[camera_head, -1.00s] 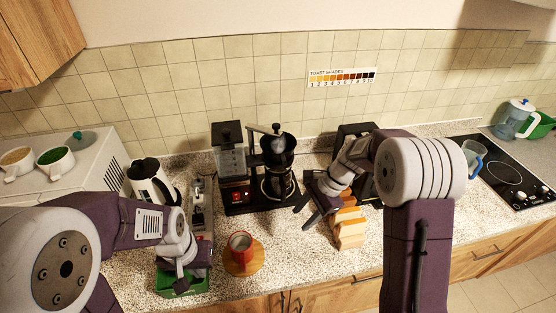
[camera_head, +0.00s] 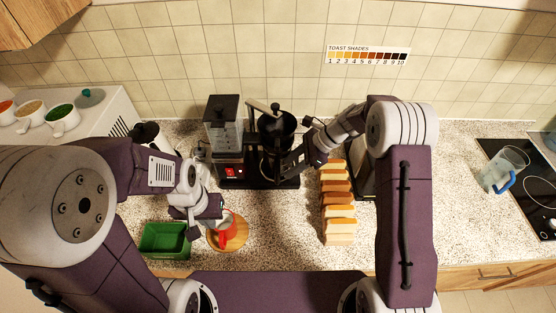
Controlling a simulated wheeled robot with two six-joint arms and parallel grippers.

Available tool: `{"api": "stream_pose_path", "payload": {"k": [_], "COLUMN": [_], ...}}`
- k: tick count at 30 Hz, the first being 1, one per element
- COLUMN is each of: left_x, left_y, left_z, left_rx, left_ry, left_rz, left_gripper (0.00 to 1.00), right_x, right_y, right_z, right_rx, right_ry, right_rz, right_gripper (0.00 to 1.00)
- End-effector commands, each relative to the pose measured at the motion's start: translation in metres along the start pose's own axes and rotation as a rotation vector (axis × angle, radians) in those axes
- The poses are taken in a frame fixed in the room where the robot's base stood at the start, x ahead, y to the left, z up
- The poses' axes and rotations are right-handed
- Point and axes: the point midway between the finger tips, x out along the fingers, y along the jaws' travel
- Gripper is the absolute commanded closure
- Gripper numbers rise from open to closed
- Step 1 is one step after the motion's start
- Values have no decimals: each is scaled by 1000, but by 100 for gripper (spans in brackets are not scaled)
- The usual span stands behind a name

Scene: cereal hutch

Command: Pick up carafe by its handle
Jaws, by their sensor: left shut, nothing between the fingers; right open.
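The coffee machine (camera_head: 229,172) stands at the back of the counter. Its dark glass carafe (camera_head: 270,166) sits under the black filter holder and is partly hidden by my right gripper. My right gripper (camera_head: 286,164) is open at the right side of the carafe, where a handle could be. I cannot make out the handle or whether it is between the fingers. My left gripper (camera_head: 196,230) is shut and empty, beside the red mug (camera_head: 228,232) at front left.
The mug stands on a round wooden board (camera_head: 242,238). A green bin (camera_head: 164,240) is left of it. Toast slices (camera_head: 338,215) stand in a row below my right arm.

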Motion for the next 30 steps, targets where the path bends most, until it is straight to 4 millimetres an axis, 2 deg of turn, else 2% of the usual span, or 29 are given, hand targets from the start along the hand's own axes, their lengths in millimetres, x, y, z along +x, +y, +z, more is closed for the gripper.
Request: {"api": "stream_pose_path", "payload": {"k": [4,8,15,16,20,21,30], "left_x": [-16,-18,-17,-17,-17,-17,-17], "left_y": [0,0,0,0,0,0,0], "left_z": [-2,-2,-2,-2,-2,-2,-2], "left_rx": [0,0,0,0,0,0,0], "left_ry": [0,0,0,0,0,0,0], "left_rz": [0,0,0,0,0,0,0], "left_gripper": [100,100,100,100,100,100,100], "right_x": [24,44,49,49,49,49,49], "right_y": [4,3,2,2,2,2,2], "right_z": [0,-2,-3,-3,-3,-3,-2], "right_rx": [3,0,0,0,0,0,-1], "right_ry": [0,1,1,1,1,1,0], "right_rz": [8,4,1,1,1,1,0], "right_gripper": [57,57,57,59,96,100,100]}}
